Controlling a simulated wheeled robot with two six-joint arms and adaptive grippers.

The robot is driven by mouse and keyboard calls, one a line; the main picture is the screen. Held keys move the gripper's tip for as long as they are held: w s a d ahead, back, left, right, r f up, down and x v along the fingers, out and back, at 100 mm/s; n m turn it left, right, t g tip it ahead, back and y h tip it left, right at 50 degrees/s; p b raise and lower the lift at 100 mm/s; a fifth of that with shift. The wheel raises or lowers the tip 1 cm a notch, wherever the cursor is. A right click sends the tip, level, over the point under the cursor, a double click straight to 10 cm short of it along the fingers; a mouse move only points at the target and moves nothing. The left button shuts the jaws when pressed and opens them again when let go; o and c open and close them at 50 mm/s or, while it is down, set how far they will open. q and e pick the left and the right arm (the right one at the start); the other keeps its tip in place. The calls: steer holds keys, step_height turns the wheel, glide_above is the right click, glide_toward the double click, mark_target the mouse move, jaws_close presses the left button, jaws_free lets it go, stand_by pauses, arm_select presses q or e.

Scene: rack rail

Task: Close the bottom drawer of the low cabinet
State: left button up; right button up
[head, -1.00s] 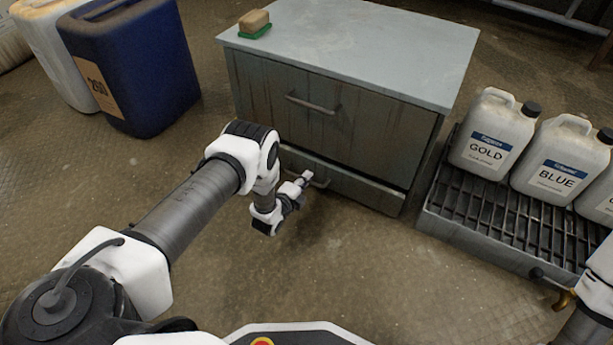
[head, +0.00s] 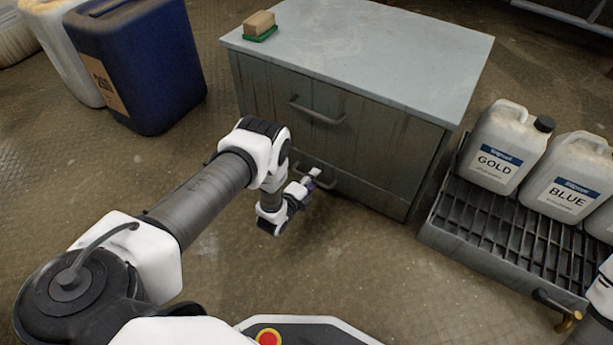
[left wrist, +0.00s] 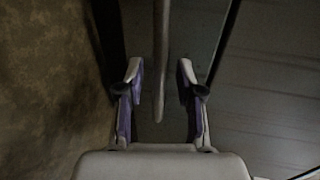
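The low cabinet (head: 375,40) is grey, with a pale top and two drawers. Its upper drawer (head: 350,128) looks shut. The bottom drawer (head: 372,193) sits low, partly hidden by my left arm; how far it stands out is hard to tell. My left gripper (head: 311,180) is at the left part of the bottom drawer's front, by its handle (head: 328,184). In the left wrist view, the left gripper (left wrist: 160,68) is open, its fingers on either side of the bar-like handle (left wrist: 161,50), with gaps visible. My right gripper is out of view.
A blue drum (head: 150,60) and a white container (head: 60,50) stand left. A grated rack (head: 475,222) with jugs marked GOLD (head: 500,150) and BLUE (head: 565,185) stands close right of the cabinet. A block on a green base (head: 260,35) lies on top. Floor in front is clear.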

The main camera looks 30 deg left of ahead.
arm_select(q)
steer(key=v, duration=1.1)
steer(key=shift+s, duration=0.15)
steer(key=shift+r, duration=0.1)
